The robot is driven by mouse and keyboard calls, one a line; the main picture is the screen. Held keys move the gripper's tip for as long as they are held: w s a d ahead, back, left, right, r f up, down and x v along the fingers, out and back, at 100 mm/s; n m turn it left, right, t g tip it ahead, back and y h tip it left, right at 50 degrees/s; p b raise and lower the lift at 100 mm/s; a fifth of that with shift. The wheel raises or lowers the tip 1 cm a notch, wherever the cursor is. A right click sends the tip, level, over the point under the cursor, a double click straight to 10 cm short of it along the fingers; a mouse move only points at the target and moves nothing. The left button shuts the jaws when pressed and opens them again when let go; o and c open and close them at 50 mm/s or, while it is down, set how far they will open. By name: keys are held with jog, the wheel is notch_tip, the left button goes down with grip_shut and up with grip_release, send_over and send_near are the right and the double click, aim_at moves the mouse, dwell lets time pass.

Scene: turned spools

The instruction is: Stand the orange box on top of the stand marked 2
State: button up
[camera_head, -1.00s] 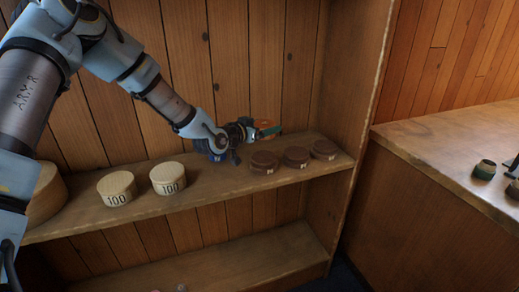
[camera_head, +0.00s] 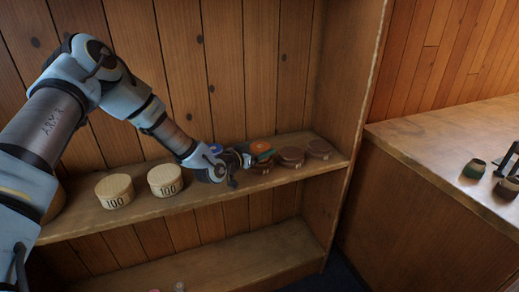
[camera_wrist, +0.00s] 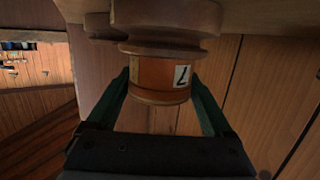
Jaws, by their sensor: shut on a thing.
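My gripper (camera_head: 262,150) is shut on the orange box (camera_head: 262,147), a short round box. In the wrist view, the fingers (camera_wrist: 160,78) lie on either side of the orange box (camera_wrist: 152,74), which bears a white label whose mark I cannot read surely. The box is over the leftmost of the brown spool-shaped stands (camera_head: 262,167); this stand (camera_wrist: 165,17) also shows beyond the box in the wrist view. The box looks very near the stand's top or touching it; I cannot tell which. The stand's number is too small to read.
Two more brown stands, a middle one (camera_head: 291,156) and a right one (camera_head: 319,149), are close to the right on the shelf (camera_head: 212,194). Two pale round boxes marked 100 (camera_head: 115,190) (camera_head: 165,180) stand left. A blue thing (camera_head: 215,149) is behind my wrist. A counter (camera_head: 440,125) is at right.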

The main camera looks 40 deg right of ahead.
jog(key=o, duration=1.1)
jog(key=shift+o, duration=0.2)
jog(key=shift+r, duration=0.15)
jog(key=b+v, duration=0.4)
jog(key=v, duration=0.8)
